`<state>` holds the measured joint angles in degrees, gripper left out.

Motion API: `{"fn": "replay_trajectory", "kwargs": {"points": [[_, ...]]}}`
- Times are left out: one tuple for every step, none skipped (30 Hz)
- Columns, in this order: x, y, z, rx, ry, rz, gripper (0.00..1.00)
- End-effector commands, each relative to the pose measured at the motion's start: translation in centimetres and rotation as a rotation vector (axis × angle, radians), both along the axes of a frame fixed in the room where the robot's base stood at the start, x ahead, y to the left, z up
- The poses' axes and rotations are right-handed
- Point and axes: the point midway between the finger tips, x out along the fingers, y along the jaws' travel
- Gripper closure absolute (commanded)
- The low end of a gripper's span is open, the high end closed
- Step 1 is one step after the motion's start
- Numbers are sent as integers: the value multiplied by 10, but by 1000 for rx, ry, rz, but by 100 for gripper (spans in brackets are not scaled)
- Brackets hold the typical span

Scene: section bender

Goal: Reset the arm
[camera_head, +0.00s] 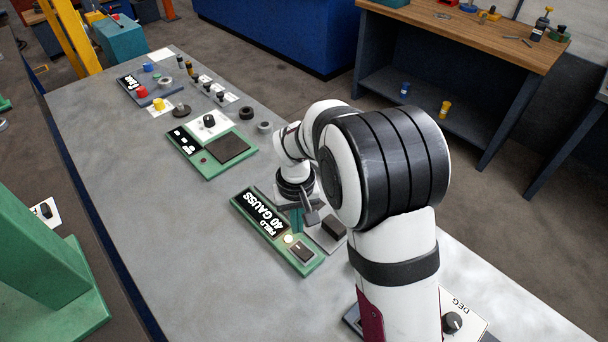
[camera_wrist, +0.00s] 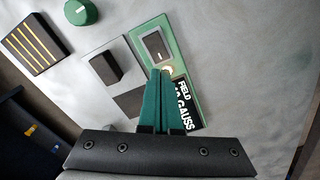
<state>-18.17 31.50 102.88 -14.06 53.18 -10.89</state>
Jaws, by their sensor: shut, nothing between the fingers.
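My gripper (camera_head: 297,222) is shut and empty, its green fingers pressed together. It hangs over the bench beside the green panel (camera_head: 240,203) marked FIELD 40 GAUSS. In the wrist view the shut fingertips (camera_wrist: 161,73) overlap the panel next to a glowing lamp (camera_wrist: 168,69). A dark rocker switch (camera_wrist: 156,47) on the same panel lies just beyond the tips. The lamp (camera_head: 288,239) and rocker (camera_head: 303,254) also show in the head view. I cannot tell whether the fingertips touch the panel. My arm hides part of the bench to the right.
A dark block (camera_head: 333,229) on a grey plate stands close right of my gripper. A green panel with a dark pad (camera_head: 231,148) and several small knobs lie farther back. A panel marked DEG with a dial (camera_head: 452,322) is at front right. The bench's left side (camera_head: 180,240) is clear.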

Motion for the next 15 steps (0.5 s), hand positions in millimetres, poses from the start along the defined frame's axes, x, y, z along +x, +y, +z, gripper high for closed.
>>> {"fn": "replay_trajectory", "kwargs": {"points": [[-1, -1, 2, 1, -1, -6, 100], [-4, -5, 7, 3, 0, -20, 100], [-12, -12, 20, 8, 0, -53, 100], [-21, -20, 33, 14, 1, -90, 100], [-35, -30, 48, 22, 4, -138, 100], [-57, -44, 69, 34, 9, -212, 100], [-77, -55, 83, 44, 15, -273, 100], [-99, -64, 95, 54, 22, -333, 100], [-126, -74, 107, 69, 30, -410, 100], [-147, -79, 114, 80, 36, -463, 100], [-167, -84, 118, 90, 44, -514, 100], [-190, -88, 121, 103, 51, -575, 100], [-205, -90, 122, 112, 57, -615, 100], [-219, -91, 122, 120, 63, -649, 100], [-233, -92, 121, 129, 69, -686, 100]]}}
